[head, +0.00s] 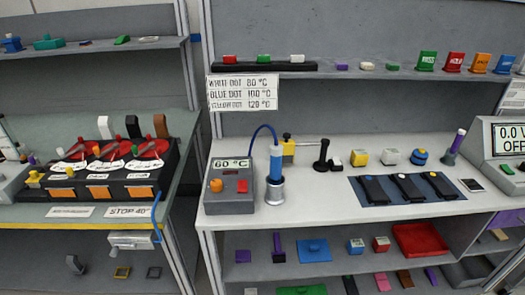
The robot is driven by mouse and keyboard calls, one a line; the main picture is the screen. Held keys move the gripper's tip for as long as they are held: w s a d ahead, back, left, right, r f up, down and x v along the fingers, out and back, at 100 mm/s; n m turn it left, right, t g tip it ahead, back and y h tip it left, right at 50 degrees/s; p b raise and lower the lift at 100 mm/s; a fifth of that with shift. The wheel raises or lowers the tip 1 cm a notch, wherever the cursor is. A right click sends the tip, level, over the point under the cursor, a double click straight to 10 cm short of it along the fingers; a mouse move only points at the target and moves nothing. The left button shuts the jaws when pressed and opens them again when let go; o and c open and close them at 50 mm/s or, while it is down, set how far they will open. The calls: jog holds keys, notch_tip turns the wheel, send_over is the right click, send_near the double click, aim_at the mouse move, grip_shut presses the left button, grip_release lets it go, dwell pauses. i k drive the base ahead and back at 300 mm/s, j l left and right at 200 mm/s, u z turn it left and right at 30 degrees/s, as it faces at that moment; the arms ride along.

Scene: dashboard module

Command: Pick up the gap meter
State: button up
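Nothing in the head view carries a label that reads gap meter, so I cannot tell for sure which object it is. A small flat dark device with a pale edge (471,185) lies on the right of the white workbench (320,205). It is beside a blue mat (452,207) with three black modules (409,188), which bear coloured dots. A grey box reading 60 °C (231,187) stands at the bench's left, next to a blue-handled tool (275,163) upright in a metal holder. My gripper is not in view.
A unit reading 0.0 V OFF (507,143) stands at the right edge. Small coloured blocks (360,157) line the bench's back. Shelves above and below hold several small items, including a red tray (420,239). A left bench holds a red-topped station (110,165). The bench's front middle is clear.

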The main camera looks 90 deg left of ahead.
aim_at(359, 158)
jog(key=u, duration=2.5)
jog(key=z, duration=4.2)
jog(key=u, duration=4.2)
